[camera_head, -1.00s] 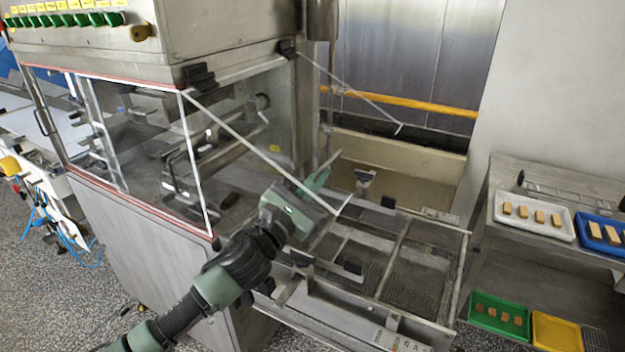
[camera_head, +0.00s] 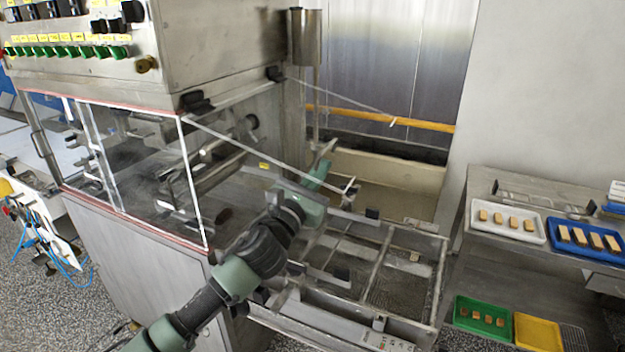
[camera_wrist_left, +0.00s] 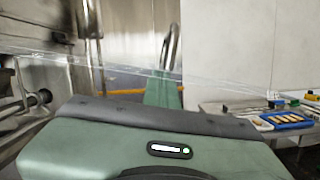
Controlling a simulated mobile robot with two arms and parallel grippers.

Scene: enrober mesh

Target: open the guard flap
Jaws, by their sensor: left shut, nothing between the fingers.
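The guard flap (camera_head: 300,132) is a clear panel with white edges, hinged on dark hinges at the top of the machine's open end. It stands partly raised, its free edge sloping down to the right over the wire mesh bed. My left gripper (camera_head: 322,168) is shut and empty, reaching up by the lower part of the flap; it seems to be under the panel, but contact is hard to tell. In the left wrist view the flap's edge (camera_wrist_left: 120,64) runs across by the gripper finger (camera_wrist_left: 163,85). My right gripper is in neither view.
The mesh bed (camera_head: 385,232) with metal rails lies below the flap. A steel table (camera_head: 465,215) at right holds white and blue trays; green and yellow trays sit lower. A yellow rail (camera_head: 430,125) crosses behind. Knobs line the control panel (camera_head: 80,30).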

